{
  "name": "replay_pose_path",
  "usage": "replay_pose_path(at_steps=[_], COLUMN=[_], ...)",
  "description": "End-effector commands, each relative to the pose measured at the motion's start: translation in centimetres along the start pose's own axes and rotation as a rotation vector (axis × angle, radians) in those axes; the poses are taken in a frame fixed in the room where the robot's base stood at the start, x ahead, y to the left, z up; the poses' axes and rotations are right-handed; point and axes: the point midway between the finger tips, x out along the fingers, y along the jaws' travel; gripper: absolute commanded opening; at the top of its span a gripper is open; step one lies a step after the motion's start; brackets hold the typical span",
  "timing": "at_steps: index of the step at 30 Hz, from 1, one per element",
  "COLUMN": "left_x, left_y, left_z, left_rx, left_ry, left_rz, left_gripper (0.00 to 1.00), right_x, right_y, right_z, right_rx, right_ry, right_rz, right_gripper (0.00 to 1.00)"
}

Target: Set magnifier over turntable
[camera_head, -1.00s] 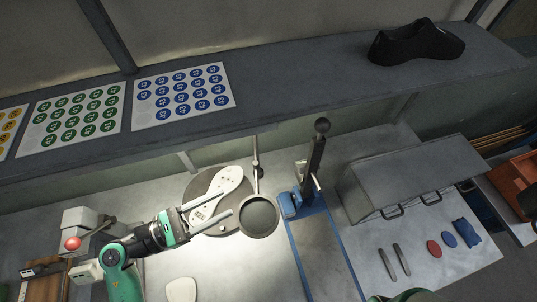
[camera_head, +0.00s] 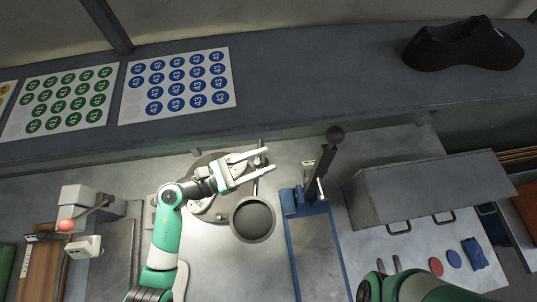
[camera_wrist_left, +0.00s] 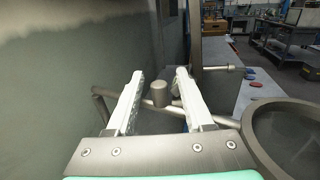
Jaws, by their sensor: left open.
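The magnifier (camera_head: 253,220) is a round dark lens in a grey ring, at the turntable's lower right edge. It hangs on a thin jointed arm; its ring also shows at the right of the left wrist view (camera_wrist_left: 250,127). The turntable (camera_head: 203,163) is a dark disc, partly hidden by my left arm. A white sole piece on it is mostly covered. My left gripper (camera_head: 268,160) is open, fingers pointing right at the magnifier's arm. In the left wrist view a short grey knob (camera_wrist_left: 160,93) on that arm shows between the fingers (camera_wrist_left: 159,73); contact is unclear. My right gripper is out of view.
A blue-based lever press (camera_head: 292,200) stands right of the magnifier. A grey metal box (camera_head: 430,195) is farther right. A red-ball device (camera_head: 67,225) stands at left.

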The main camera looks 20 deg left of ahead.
Motion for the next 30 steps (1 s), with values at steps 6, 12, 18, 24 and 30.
replay_pose_path(at_steps=[6,12,18,24,30], left_x=[2.0,2.1,2.1,2.0,2.0], left_y=[0.0,0.0,0.0,0.0,0.0], left_z=[0.0,0.0,0.0,0.0,0.0], left_rx=[0.001,0.001,0.0,0.0,0.0], left_ry=[0.0,0.0,0.0,0.0,0.0], left_rz=[0.0,0.001,0.001,0.001,0.001], left_gripper=[0.52,0.52,0.21,0.0,0.0], right_x=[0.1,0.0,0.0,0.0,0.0], right_y=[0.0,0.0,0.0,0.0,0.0], right_z=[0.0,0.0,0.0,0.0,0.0], right_rx=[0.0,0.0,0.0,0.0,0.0], right_ry=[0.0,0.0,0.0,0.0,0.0], right_rz=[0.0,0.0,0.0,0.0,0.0], right_gripper=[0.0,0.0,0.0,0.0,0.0])
